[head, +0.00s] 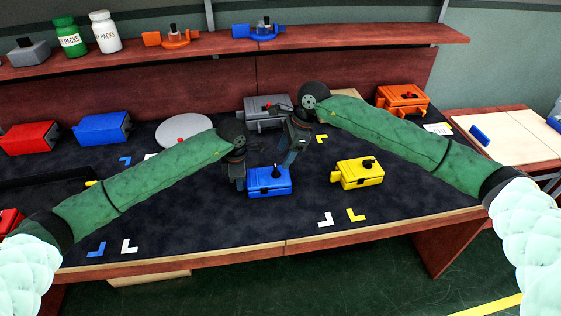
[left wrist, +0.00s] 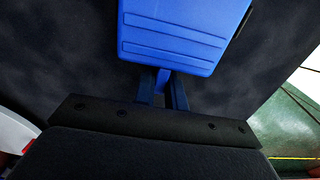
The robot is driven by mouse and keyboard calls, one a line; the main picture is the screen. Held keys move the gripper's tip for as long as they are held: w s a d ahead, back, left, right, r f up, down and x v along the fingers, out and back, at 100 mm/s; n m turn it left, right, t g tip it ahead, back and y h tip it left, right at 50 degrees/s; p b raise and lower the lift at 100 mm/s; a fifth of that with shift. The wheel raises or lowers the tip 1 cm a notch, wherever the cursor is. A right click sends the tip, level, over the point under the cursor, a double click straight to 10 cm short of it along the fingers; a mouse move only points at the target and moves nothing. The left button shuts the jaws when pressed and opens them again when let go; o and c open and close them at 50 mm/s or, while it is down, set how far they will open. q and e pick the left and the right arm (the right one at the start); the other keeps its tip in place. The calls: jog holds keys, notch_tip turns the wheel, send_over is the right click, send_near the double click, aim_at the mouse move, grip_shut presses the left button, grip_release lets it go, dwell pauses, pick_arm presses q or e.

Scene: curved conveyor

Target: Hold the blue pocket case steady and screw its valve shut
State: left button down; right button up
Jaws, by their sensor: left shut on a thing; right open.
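The blue pocket case (head: 270,184) sits on the dark work mat near the middle of the table in the head view. Its dark valve (head: 276,173) shows on top. My left gripper (head: 244,184) is at the case's left end, shut on it. In the left wrist view the case's ribbed blue side (left wrist: 175,38) fills the top, with a narrow blue tab between the fingers of my left gripper (left wrist: 162,90). My right gripper (head: 287,162) is open, above and just behind the case's right side. Whether it touches the valve is unclear.
A yellow case (head: 360,174) with a dark valve sits to the right. A grey case (head: 268,108) is behind my grippers, and an orange case (head: 402,99) is at the back right. A round grey disc (head: 184,129) lies behind my left arm. The mat's front is mostly clear.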

jog(key=v, duration=0.6)
jog(key=shift+r, duration=0.25)
jog(key=shift+d, duration=0.15)
pick_arm(q)
jog(key=c, duration=1.4)
grip_release()
jog(key=shift+o, duration=0.2)
jog(key=shift+r, duration=0.1)
